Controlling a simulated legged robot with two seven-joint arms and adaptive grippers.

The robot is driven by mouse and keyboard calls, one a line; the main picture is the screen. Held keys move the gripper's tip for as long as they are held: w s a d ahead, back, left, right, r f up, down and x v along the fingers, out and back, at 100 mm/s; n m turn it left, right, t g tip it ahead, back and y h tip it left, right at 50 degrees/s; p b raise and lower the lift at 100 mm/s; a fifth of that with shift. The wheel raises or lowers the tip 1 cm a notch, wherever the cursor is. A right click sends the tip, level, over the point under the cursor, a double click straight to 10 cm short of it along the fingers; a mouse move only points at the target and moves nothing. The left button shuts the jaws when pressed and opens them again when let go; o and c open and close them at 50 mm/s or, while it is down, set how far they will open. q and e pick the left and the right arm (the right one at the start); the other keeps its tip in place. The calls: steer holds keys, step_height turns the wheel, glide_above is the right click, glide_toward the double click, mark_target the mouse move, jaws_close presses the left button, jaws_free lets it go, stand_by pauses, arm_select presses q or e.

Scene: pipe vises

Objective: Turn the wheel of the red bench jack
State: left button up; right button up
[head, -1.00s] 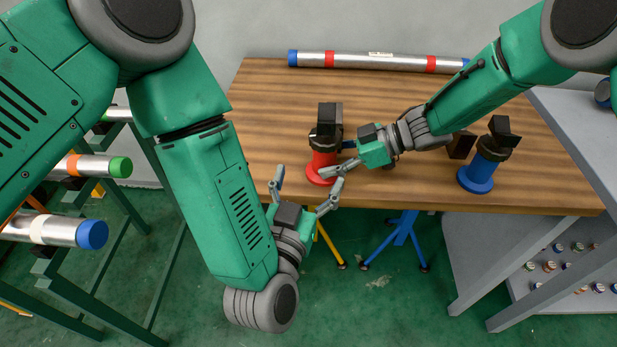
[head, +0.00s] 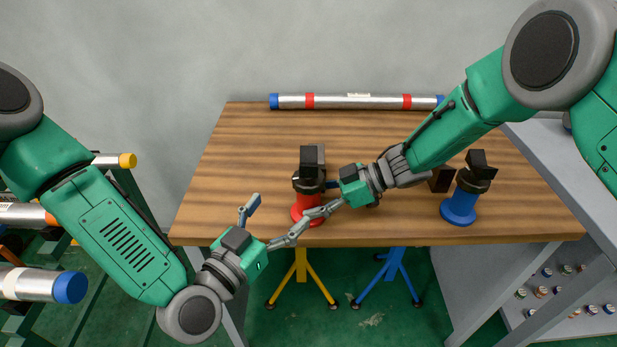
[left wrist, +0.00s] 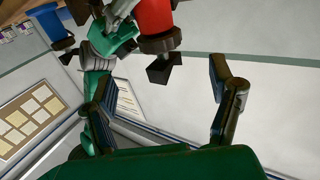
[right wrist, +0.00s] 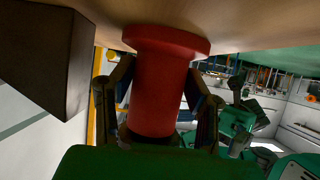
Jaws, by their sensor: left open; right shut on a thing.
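The red bench jack (head: 309,203) stands upright near the table's front edge, with a dark collar (head: 308,181) and a black block-like jaw on top. My right gripper (head: 319,199) reaches it from the right and is shut on its red body. In the right wrist view, the two fingers straddle the red column (right wrist: 157,95), below its wide base in that upturned picture. My left gripper (head: 276,218) is open and empty, front left of the jack, fingers spread toward it. The left wrist view shows the jack (left wrist: 155,16) beyond these fingers. Which part is the wheel is unclear.
A blue jack (head: 459,208) stands to the right, with a dark block (head: 440,180) beside it. A silver pipe (head: 357,102) with red bands lies along the table's back. Pipes on a rack (head: 69,287) stand at left. The table (head: 240,150) is clear at left.

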mark_target(309, 180)
arm_select(q)
steer(key=x, duration=1)
steer(key=shift+w+d, duration=0.25)
steer(key=shift+w, duration=0.05)
steer(key=c, duration=1.2)
